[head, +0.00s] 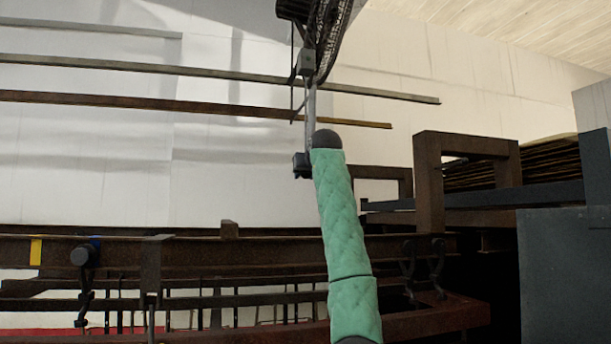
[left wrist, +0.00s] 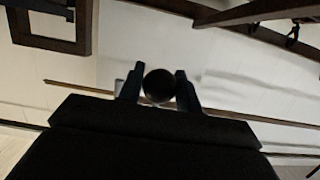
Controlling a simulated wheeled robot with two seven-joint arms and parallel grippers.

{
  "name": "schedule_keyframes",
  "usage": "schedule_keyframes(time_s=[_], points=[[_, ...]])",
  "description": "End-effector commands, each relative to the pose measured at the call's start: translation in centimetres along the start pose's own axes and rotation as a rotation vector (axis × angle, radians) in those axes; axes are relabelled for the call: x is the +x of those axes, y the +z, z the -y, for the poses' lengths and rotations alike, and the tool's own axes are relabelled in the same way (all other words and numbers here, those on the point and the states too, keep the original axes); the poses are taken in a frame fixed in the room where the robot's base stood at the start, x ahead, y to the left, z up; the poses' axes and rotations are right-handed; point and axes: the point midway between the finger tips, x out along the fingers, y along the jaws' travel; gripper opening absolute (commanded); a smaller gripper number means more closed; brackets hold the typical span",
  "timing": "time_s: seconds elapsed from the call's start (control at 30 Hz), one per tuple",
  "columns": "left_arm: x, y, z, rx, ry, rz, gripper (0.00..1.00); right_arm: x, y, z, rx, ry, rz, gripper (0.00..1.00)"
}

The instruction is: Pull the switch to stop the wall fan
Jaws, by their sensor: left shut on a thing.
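The wall fan (head: 338,32) is at the top of the head view, cut off by the upper edge, with its dark cage seen nearly edge-on. A thin dark cord (head: 292,45) hangs from it. My left gripper (head: 295,76) is raised just under the fan, at the end of my green arm. In the left wrist view its two fingers (left wrist: 160,88) stand on either side of a round dark knob (left wrist: 158,84), shut on it. The knob is too small or hidden to make out in the head view. My right gripper is not in view.
Long rails (head: 200,107) run along the pale wall behind the gripper. A rusty rack beam (head: 180,252) crosses below, with hooks. A brown upright frame (head: 430,185) and a grey cabinet (head: 565,265) stand at the right. The space left of the fan is free.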

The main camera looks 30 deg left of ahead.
Motion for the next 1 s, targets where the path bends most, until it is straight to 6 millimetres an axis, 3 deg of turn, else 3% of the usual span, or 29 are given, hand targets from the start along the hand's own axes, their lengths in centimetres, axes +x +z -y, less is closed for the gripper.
schedule_keyframes(time_s=[0.5, 0.77, 0.8, 0.9, 1.0], points=[[-0.5, -1.9, -0.1, 0.001, 0.001, 0.001, 0.14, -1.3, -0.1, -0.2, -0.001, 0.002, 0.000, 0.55], [-0.6, -1.9, -0.1, 0.000, 0.001, 0.000, 0.14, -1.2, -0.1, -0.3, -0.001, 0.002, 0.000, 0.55], [-0.6, -1.9, -0.1, 0.000, 0.001, 0.000, 0.40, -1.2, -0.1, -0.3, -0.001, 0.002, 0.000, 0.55], [-0.5, -1.9, 0.0, 0.000, 0.001, 0.000, 0.60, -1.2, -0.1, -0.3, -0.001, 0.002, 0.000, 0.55], [-0.5, -1.9, 0.0, 0.000, 0.001, 0.000, 0.62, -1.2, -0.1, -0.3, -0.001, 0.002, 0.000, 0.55]])
